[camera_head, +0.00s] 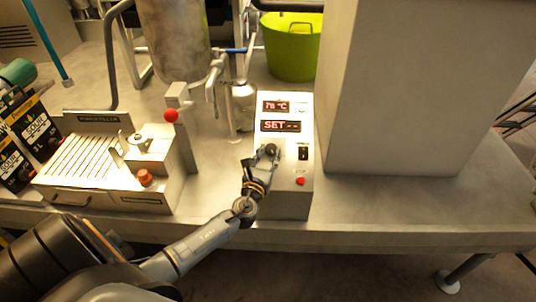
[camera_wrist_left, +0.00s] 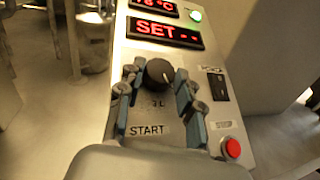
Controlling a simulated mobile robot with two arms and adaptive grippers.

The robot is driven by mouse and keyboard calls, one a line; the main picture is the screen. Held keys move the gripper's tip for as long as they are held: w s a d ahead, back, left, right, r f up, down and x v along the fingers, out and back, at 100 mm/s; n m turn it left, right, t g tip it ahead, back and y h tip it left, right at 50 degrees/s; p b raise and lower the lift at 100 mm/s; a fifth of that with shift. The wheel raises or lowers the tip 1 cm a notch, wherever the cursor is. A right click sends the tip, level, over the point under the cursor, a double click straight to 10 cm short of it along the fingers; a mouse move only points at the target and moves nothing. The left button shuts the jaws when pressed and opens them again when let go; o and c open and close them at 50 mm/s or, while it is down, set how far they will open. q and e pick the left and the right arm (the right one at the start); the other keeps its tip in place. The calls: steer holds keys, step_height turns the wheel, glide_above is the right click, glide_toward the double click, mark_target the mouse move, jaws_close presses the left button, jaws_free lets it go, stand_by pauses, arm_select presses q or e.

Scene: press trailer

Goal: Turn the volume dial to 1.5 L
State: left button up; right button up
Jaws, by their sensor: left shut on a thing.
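The black dial (camera_wrist_left: 159,73) sits on the sloped face of a grey control panel (camera_head: 293,190), below a red display (camera_wrist_left: 165,32) reading "SET --". My left gripper (camera_head: 266,155) is at the dial, its blue-padded fingers (camera_wrist_left: 158,90) on either side of the knob and shut on it. Part of a label ending in "L" shows just below the dial between the fingers; the other scale marks are hidden or too small to read. I cannot tell which value the dial points to. My right gripper is in neither view.
Beside the dial are a black switch (camera_wrist_left: 217,86) and a red button (camera_wrist_left: 232,148); a "START" label is below. A temperature display (camera_head: 275,106) is above. A machine with an orange knob (camera_head: 145,177) stands at left, a large grey block (camera_head: 400,90) at right. A green tub (camera_head: 290,48) is behind.

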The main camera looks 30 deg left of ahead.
arm_select(q)
steer(key=n+y, duration=0.1)
steer(key=n+g+y, duration=0.1)
steer(key=n+y, duration=0.1)
steer(key=shift+w+d+f+b, duration=0.1)
steer(key=shift+w+d+b, duration=0.05)
steer(key=shift+d+b, duration=0.2)
steer(key=shift+d+n+g+y+b, duration=0.1)
steer(key=shift+n+g+y+b, duration=0.4)
steer(key=shift+n+y, duration=0.65)
steer(key=n+g+y, duration=0.1)
steer(key=n+g+b, duration=0.1)
steer(key=n+g+y, duration=0.1)
steer(key=n, duration=0.1)
steer(key=shift+w+d+y+b, duration=0.2)
steer(key=shift+w+y+b, duration=0.05)
steer(key=shift+y+b, duration=0.1)
steer(key=shift+n+g+y, duration=0.4)
steer(key=shift+n+g, duration=0.2)
steer(key=shift+n, duration=0.05)
steer(key=shift+n+g+b, duration=0.3)
steer(key=shift+b, duration=0.05)
steer(key=shift+w+r, duration=0.1)
steer(key=shift+r, duration=0.1)
steer(key=o, duration=1.2)
